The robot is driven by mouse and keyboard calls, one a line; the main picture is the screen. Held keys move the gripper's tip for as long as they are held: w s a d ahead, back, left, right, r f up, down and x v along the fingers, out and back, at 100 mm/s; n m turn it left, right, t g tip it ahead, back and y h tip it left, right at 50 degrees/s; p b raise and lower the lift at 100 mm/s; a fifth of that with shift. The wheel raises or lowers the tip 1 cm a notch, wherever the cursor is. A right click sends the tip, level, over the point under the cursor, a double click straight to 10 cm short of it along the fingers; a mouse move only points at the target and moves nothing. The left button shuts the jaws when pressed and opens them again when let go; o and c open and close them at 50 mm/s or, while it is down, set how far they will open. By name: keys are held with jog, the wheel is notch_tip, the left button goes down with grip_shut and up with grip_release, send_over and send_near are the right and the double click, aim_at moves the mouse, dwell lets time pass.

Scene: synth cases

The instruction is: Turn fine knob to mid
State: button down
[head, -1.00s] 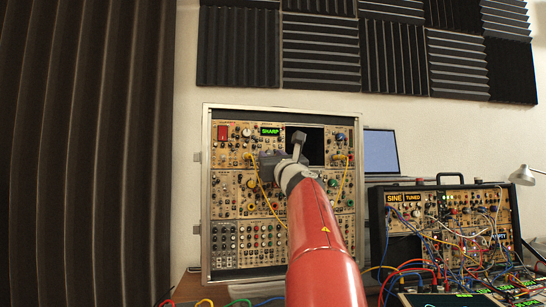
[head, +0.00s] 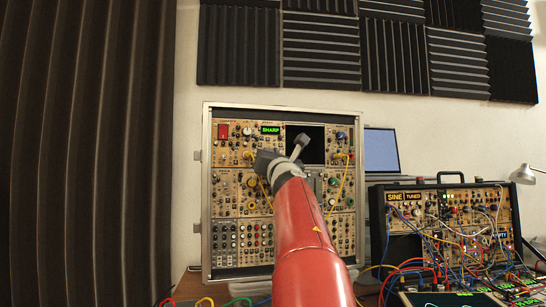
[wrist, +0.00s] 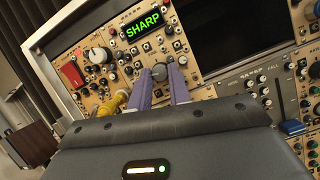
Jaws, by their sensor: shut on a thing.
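The fine knob (wrist: 159,72), small and dark grey, sits on the tan panel below the green SHARP display (wrist: 143,24) in the wrist view. My gripper (wrist: 161,76) has its two purple fingers shut on this knob, one on each side. The knob's pointer mark cannot be made out. The SHARP display also shows in the head view (head: 270,129). There my gripper (head: 266,159) is a dark shape against the panel, and my arm hides the knob.
A yellow cable plug (wrist: 113,101) is close left of the fingers. A dark screen (wrist: 235,35) is at right. A second patched synth case (head: 450,215) stands at right.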

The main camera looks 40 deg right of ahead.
jog(key=shift+w+a+r+m+g+h+p, duration=0.1)
jog(key=shift+m+g+h, duration=0.65)
jog(key=shift+m, duration=1.5)
jog(key=shift+a+r+m+g+h+p, duration=0.15)
jog(key=shift+m+g+h, duration=0.6)
jog(key=shift+m, duration=1.55)
jog(key=shift+w+a+m+g+h+p, duration=0.1)
jog(key=shift+m+g+h, duration=0.2)
jog(key=shift+m+g, duration=1.4)
jog(key=shift+s+m+t, duration=0.1)
jog(key=shift+m+t, duration=0.4)
jog(key=shift+m, duration=0.25)
jog(key=c, duration=1.3)
grip_release()
jog(key=b+v, duration=0.3)
jog(key=v, duration=0.4)
jog(key=shift+s+a, duration=0.25)
